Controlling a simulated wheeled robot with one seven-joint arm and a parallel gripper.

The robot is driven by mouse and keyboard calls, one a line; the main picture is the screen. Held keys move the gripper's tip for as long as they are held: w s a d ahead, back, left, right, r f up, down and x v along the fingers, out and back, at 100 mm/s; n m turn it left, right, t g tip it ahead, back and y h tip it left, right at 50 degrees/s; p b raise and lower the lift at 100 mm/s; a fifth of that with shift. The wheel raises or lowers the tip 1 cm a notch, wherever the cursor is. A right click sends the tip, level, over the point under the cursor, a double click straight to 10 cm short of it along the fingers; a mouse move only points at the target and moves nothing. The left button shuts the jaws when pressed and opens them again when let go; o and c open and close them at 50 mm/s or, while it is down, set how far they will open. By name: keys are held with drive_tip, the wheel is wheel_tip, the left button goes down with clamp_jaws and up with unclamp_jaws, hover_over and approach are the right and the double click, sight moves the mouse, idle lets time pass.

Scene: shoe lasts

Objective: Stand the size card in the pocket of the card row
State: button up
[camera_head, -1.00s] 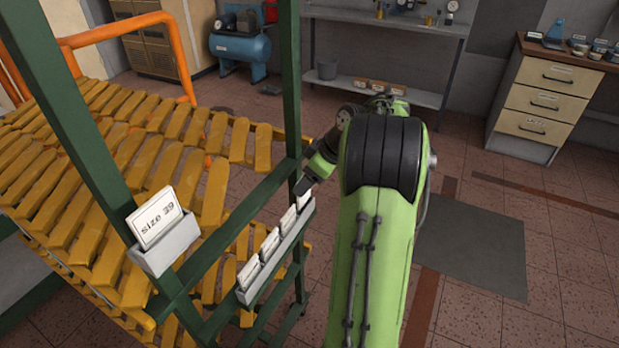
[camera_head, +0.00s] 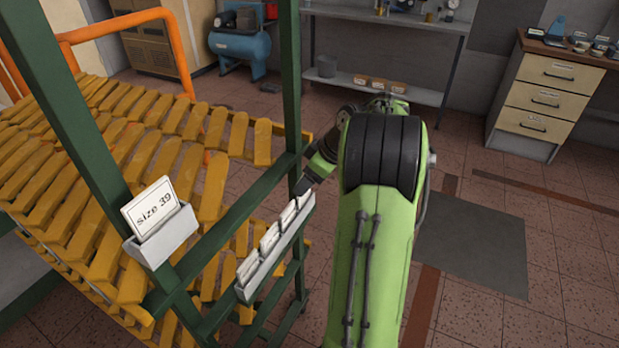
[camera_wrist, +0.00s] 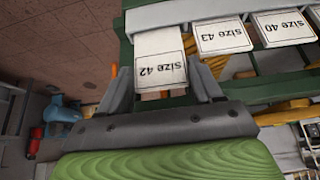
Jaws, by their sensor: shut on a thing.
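The size card (camera_wrist: 160,55), reading "size 42" upside down in the wrist view, is between the two fingers of my gripper (camera_wrist: 158,72). My gripper is shut on it. In the head view my gripper (camera_head: 304,187) is at the far end of the card row (camera_head: 270,265). The row is a pale strip of pockets on a green rail. The card's far edge meets the row's pale strip (camera_wrist: 185,13) at its end pocket. I cannot tell how deep it sits. Cards "size 43" (camera_wrist: 224,37) and "size 40" (camera_wrist: 284,27) stand beside it.
A separate holder (camera_head: 165,240) on the near green post has a "size 39" card (camera_head: 152,207). Yellow shoe lasts (camera_head: 160,160) fill the rack to the left. Green posts (camera_head: 292,80) flank the row. Open floor (camera_head: 475,245) lies to the right.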

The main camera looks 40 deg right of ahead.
drive_tip(key=shift+f+b, duration=0.55)
drive_tip(key=shift+f, duration=0.15)
idle(0.4)
drive_tip(key=shift+f+b, duration=0.5)
drive_tip(key=shift+f, duration=0.1)
drive_tip(key=o, duration=1.1)
drive_tip(key=shift+o, duration=0.6)
